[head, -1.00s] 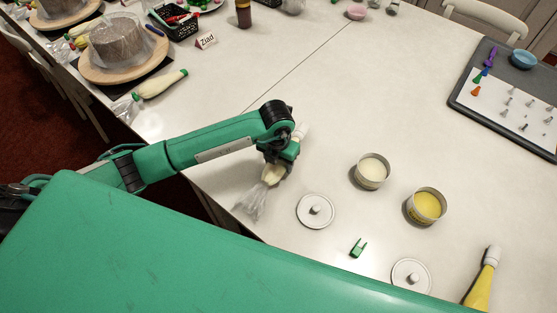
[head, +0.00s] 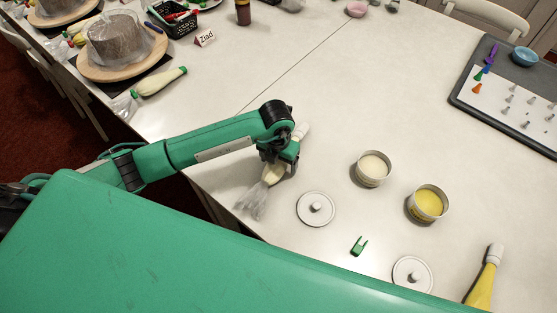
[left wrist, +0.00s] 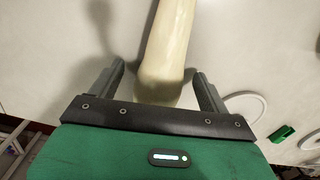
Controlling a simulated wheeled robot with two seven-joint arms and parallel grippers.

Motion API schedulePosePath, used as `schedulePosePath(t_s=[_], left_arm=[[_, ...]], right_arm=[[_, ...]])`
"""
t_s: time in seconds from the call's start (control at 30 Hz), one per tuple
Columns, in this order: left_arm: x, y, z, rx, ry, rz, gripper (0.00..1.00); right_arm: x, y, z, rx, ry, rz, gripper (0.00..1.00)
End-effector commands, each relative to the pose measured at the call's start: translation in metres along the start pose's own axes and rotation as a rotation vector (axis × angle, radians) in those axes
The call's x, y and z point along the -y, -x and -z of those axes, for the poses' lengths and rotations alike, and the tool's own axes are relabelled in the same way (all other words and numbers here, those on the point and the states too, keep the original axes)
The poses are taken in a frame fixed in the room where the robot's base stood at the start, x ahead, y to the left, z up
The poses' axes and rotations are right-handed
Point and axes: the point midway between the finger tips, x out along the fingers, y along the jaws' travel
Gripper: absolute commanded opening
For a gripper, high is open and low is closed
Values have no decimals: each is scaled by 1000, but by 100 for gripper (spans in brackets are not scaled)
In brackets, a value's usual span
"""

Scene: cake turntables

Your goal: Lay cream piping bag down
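The cream piping bag (head: 273,174) lies on the white table below my left gripper (head: 279,164), its clear plastic tail (head: 252,203) toward the lower left and its pale cap (head: 302,130) showing past the gripper. In the left wrist view, the smooth cream bag (left wrist: 166,55) runs between the two dark fingers of my left gripper (left wrist: 158,70). The fingers stand apart, with a visible gap on each side of the bag. Exact contact with the table under the gripper is hidden. My right gripper is not in view.
To the right stand a tub of white cream (head: 372,168) and a tub of yellow cream (head: 428,203). Lids (head: 316,208) (head: 412,273), a green clip (head: 358,246) and a yellow piping bag (head: 484,278) lie nearby.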

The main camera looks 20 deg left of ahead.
Motion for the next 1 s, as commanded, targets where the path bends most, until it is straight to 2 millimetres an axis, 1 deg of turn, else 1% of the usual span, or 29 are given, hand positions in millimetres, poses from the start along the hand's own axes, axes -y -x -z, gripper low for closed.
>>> schedulePosePath(t_s=[0.27,0.4,0.47,0.57,0.7,0.8,0.9,1.0], left_arm=[[0,-1,0,-1,0,-1,79],[0,0,0,-1,0,-1,79],[0,11,-1,4,-2,0,79],[0,34,-1,5,-2,0,79],[0,69,-2,6,-1,-1,79],[0,92,-1,5,-1,0,79],[0,111,-1,4,-2,0,79],[0,125,-1,3,-1,1,79]], right_arm=[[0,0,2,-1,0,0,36],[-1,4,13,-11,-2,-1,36],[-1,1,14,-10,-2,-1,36],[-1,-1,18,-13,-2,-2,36],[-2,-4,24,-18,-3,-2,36],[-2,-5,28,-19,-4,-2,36],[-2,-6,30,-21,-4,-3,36],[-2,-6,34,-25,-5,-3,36]])
